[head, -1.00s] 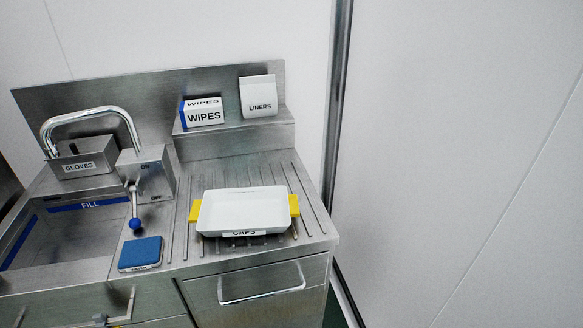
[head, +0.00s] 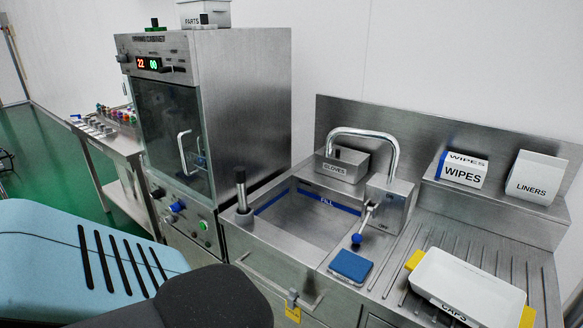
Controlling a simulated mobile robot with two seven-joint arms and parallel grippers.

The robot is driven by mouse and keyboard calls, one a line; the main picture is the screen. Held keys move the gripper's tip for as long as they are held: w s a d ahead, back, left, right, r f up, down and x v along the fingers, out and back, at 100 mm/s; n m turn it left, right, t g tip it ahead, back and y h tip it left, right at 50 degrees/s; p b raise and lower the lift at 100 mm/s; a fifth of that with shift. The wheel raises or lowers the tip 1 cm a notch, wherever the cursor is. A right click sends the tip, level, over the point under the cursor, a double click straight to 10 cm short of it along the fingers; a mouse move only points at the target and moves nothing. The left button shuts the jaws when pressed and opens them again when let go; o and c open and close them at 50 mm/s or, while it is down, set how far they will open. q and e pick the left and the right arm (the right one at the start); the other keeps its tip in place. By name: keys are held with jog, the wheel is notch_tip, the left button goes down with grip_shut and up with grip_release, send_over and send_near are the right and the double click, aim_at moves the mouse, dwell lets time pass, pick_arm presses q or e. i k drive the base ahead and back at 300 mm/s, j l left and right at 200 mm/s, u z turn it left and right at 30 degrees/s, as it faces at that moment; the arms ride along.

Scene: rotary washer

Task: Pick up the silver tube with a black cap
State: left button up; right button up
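I cannot make out for certain a silver tube with a black cap. Several small items with coloured tops (head: 120,113) stand on the side table (head: 122,146) at the far left, too small to tell apart. A dark upright post with a silver collar (head: 241,189) stands at the left edge of the sink; I cannot tell whether it is a loose tube or a fixed part. Neither of my grippers is in view.
A steel cabinet (head: 245,100) with a glass door (head: 168,120) stands between the side table and the sink (head: 305,222). Right of the sink are a faucet (head: 372,137), a blue pad (head: 351,266) and a white CAPS tray (head: 470,285). Green floor (head: 50,160) shows at left.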

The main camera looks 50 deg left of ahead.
aim_at(239, 176)
jog(key=u, duration=1.95)
